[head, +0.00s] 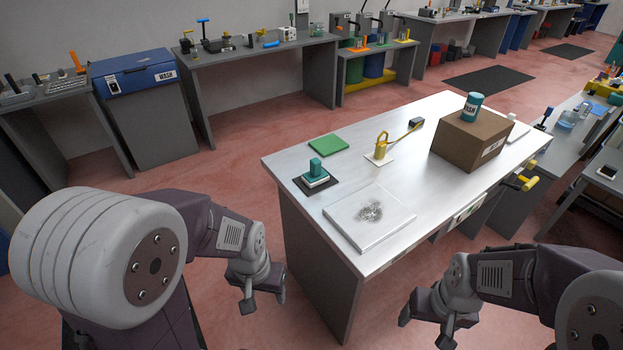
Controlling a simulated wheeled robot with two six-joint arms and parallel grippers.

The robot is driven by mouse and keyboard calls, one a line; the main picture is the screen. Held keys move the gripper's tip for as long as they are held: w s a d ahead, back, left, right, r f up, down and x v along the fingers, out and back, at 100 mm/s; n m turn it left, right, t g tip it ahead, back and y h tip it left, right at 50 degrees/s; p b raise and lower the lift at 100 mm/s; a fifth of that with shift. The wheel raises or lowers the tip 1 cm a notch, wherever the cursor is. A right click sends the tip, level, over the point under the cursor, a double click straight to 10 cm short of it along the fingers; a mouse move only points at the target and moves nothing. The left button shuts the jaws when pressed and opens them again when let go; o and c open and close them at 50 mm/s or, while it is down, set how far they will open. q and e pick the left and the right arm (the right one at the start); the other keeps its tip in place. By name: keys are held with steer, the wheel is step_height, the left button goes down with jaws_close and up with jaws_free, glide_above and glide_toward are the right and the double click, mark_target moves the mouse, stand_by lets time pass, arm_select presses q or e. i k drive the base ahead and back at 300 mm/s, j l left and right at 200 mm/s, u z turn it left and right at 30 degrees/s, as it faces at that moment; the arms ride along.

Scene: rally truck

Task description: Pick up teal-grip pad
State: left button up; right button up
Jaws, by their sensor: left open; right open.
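The teal-grip pad (316,171) stands upright near the left end of the steel-topped table (365,173). It has a teal block grip on a pale base and sits on a dark square mat (332,186). My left gripper (261,301) is open and empty, left of the table and below its top in the picture, well apart from the pad. My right gripper (422,330) is open and empty, in front of the table's near edge and apart from everything on it.
A white plate with a dark smudge (350,222) lies at the table's near corner. A green sheet (328,145) and a yellow clamp-like tool (381,146) are behind the pad. A cardboard box (465,142) with a teal canister (472,105) on top stands farther right.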

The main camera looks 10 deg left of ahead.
mark_target(317, 177)
steer(key=i+j+z, duration=0.15)
steer(key=j+z, duration=0.2)
steer(key=j, duration=0.5)
steer(key=j+z, duration=0.35)
steer(key=j, duration=0.55)
